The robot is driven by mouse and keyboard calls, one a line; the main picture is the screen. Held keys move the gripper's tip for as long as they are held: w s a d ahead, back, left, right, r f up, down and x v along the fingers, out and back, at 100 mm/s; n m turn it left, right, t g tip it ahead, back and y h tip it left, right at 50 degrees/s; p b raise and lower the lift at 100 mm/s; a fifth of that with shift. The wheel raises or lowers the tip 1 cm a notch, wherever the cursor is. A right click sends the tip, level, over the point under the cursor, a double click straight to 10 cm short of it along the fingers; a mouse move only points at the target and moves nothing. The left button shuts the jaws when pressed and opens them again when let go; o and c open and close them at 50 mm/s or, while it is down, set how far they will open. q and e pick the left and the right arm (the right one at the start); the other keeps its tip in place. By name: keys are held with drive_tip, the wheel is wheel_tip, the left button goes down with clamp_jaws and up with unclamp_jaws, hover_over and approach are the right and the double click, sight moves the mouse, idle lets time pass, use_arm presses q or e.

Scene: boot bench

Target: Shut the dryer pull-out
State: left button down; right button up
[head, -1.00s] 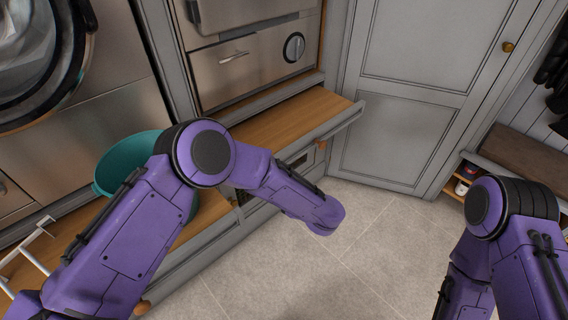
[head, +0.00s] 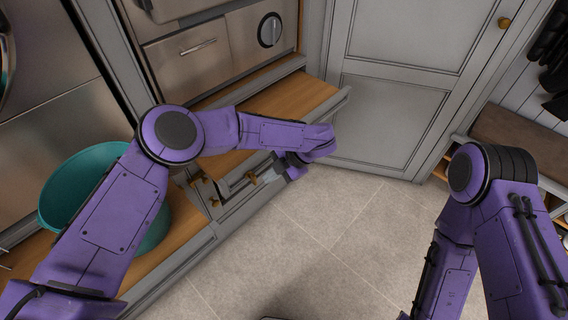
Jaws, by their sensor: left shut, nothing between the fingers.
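A right-hand wooden pull-out (head: 285,98) with a grey front stands drawn out below a steel appliance (head: 215,50) with a dial. I take it for the dryer pull-out, but no label shows. My left forearm crosses in front of it and hides much of its front. My left gripper (head: 272,177) is shut and empty, low in front of the cabinet and just below the pull-out's front; I cannot tell whether it touches. A second wooden pull-out (head: 180,245) at the left is also out and carries a teal tub (head: 75,190). My right arm shows, but its gripper is out of view.
A grey cupboard door (head: 390,110) stands behind, right of the pull-out. A bench (head: 515,135) with cubbies is at the far right. Brass knobs sit on the cabinet fronts near my left gripper. The tiled floor (head: 320,245) in the middle is clear.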

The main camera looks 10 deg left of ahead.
sight(263, 167)
use_arm(q)
drive_tip(key=w+a, duration=0.2)
drive_tip(key=shift+a+r, duration=0.2)
drive_tip(key=shift+a, duration=0.2)
drive_tip(key=shift+w, duration=0.1)
use_arm(e)
drive_tip(key=shift+r, duration=0.45)
